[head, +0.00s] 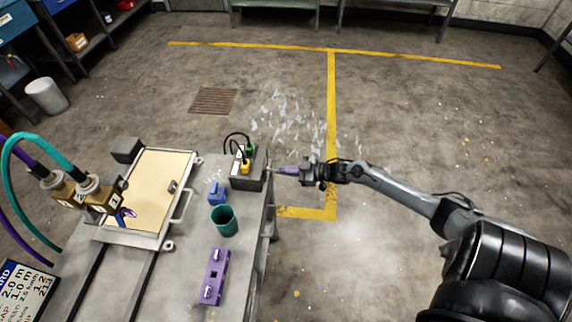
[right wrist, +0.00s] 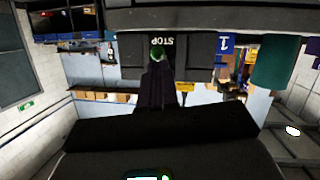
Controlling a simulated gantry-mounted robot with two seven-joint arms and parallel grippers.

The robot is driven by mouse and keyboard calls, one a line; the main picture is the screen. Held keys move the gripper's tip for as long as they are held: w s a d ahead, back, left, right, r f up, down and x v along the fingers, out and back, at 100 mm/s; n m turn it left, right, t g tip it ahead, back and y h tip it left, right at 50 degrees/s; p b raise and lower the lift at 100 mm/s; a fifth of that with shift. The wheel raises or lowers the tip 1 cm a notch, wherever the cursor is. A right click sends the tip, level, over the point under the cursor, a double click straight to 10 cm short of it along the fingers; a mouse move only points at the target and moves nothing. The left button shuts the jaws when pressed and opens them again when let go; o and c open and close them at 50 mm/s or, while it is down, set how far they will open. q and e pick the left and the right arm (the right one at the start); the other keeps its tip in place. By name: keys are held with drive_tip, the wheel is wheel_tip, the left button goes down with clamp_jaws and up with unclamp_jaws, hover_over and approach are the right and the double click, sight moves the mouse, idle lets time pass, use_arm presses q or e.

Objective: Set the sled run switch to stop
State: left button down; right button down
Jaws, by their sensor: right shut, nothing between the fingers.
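A dark box (head: 247,182) sits at the right edge of the bench and carries a green part and a yellow part on top. In the right wrist view, which is upside down, a dark panel (right wrist: 190,66) bears the white word STOP, and a small green part shows beside it at my fingertips. I cannot tell the switch's position. My left gripper is not in view.
On the bench stand a green cup (head: 224,221), a blue part (head: 218,193) and a purple block (head: 214,277). A metal-framed tan plate (head: 149,188) lies left, beside brass blocks with teal and purple hoses. The floor right of the bench is open, with yellow lines.

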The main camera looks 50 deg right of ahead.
drive_tip(key=shift+r, duration=0.15)
drive_tip(key=r+p+v, duration=0.1)
drive_tip(key=p+v, duration=0.4)
drive_tip(key=v, duration=0.8)
drive_tip(key=shift+a, duration=0.3)
